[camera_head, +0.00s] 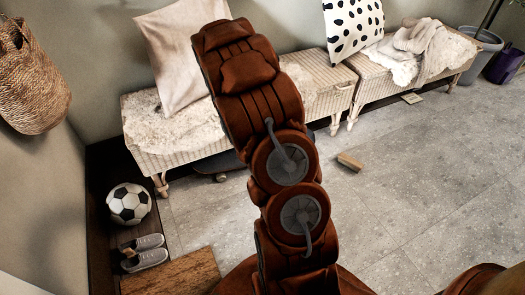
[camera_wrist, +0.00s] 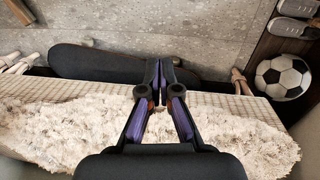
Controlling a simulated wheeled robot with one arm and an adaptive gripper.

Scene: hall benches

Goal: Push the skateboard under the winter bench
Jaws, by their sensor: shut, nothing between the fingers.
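In the wrist view, my gripper (camera_wrist: 157,75) is shut and empty, its purple-and-black fingers reaching over the bench edge with the tips overlapping the dark skateboard (camera_wrist: 105,64). I cannot tell whether they touch it. The skateboard lies along the front of the left bench (camera_wrist: 225,108), partly hidden by the bench edge and my fingers. In the head view, the skateboard (camera_head: 222,160) shows as a dark strip with a wheel below the left bench (camera_head: 185,152), which has a fluffy cover. My arm hides the gripper there. Which bench is the winter one is not clear.
A second bench (camera_head: 375,87) with a spotted pillow (camera_head: 352,25) and a throw stands to the right. A soccer ball (camera_head: 129,203) and grey shoes (camera_head: 145,252) lie at left. A wooden block (camera_head: 350,161) lies on the floor. The tiles at right are mostly clear.

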